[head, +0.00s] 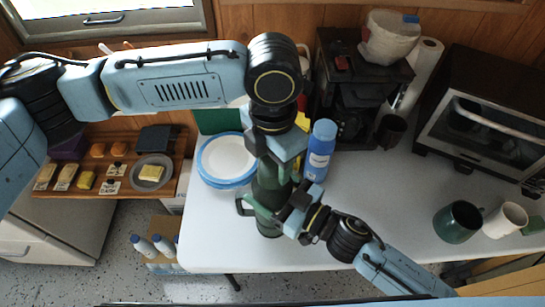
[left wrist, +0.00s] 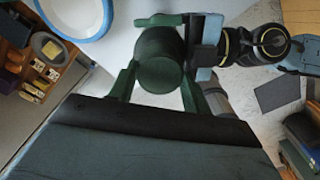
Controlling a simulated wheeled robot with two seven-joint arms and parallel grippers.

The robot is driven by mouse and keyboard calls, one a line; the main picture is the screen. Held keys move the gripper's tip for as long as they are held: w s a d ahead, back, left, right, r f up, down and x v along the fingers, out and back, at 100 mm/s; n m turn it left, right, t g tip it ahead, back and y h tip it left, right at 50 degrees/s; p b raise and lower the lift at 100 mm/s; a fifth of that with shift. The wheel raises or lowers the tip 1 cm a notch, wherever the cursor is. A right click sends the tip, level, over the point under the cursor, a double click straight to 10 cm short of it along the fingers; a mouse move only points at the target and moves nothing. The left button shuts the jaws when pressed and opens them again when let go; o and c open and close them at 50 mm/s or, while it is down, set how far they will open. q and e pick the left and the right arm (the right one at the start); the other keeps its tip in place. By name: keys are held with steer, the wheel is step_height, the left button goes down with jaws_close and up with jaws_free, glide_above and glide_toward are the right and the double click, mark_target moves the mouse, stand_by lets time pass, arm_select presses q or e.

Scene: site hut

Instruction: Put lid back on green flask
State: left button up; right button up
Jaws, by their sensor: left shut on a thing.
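The green flask (head: 268,226) stands upright on the white table near its front edge. A grey-green loop shows at its left side. My left gripper (head: 274,180) points down over the flask's top, shut on a dark green round piece, which looks like the lid. In the left wrist view this lid (left wrist: 160,76) sits between the two green fingers and hides most of the flask. I cannot tell whether the lid touches the flask. My right gripper (head: 270,212) reaches the flask from the right, with a finger along its side. Its grip is partly hidden.
A blue bottle (head: 319,150) stands close behind on the right, and blue-rimmed plates (head: 228,160) lie to the left. A coffee maker (head: 355,95) and toaster oven (head: 485,120) stand behind. A green mug (head: 457,222) and white mug (head: 506,220) stand right. The table middle is clear.

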arm_select(q)
steer(key=m, duration=0.6)
steer(key=o, duration=1)
steer(key=shift+c, duration=0.2)
steer(key=shift+r, duration=2.3)
steer(key=shift+c, duration=0.4)
